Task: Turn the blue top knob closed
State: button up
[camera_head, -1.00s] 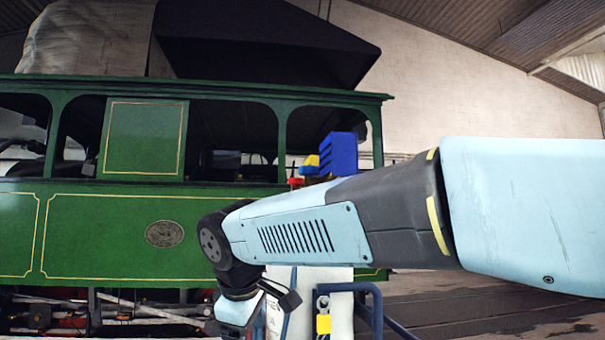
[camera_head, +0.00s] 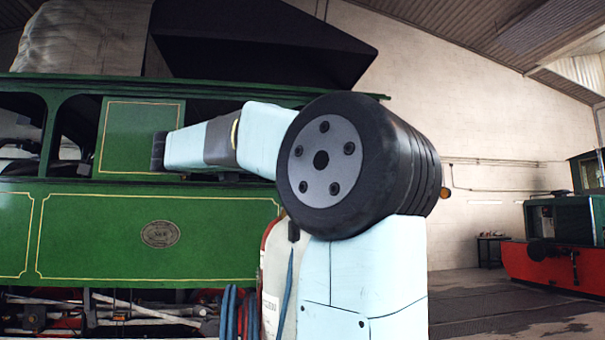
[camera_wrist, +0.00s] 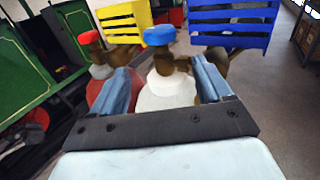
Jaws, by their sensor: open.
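The blue top knob (camera_wrist: 159,36) shows in the wrist view on a brown valve stem, above the rounded white top of a cylinder (camera_wrist: 166,92). My gripper (camera_wrist: 164,72) is open. Its two grey-blue fingers lie to the left and right of the white cylinder top in the picture, with the knob above and between their tips. I cannot tell whether either finger touches anything. In the head view my arm hides the knob and gripper; only part of a cylinder (camera_head: 273,265) shows beside the arm.
A red knob (camera_wrist: 88,37) tops a red cylinder (camera_wrist: 104,92) at the left. A yellow slatted block (camera_wrist: 124,22) and a blue slatted block (camera_wrist: 234,25) stand by the knobs. The green tram (camera_head: 90,235) is behind. Open floor (camera_head: 500,300) lies at right.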

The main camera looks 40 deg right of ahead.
jog(key=d, duration=1.3)
jog(key=shift+s+d, duration=0.2)
jog(key=shift+d, duration=0.15)
jog(key=c, duration=0.8)
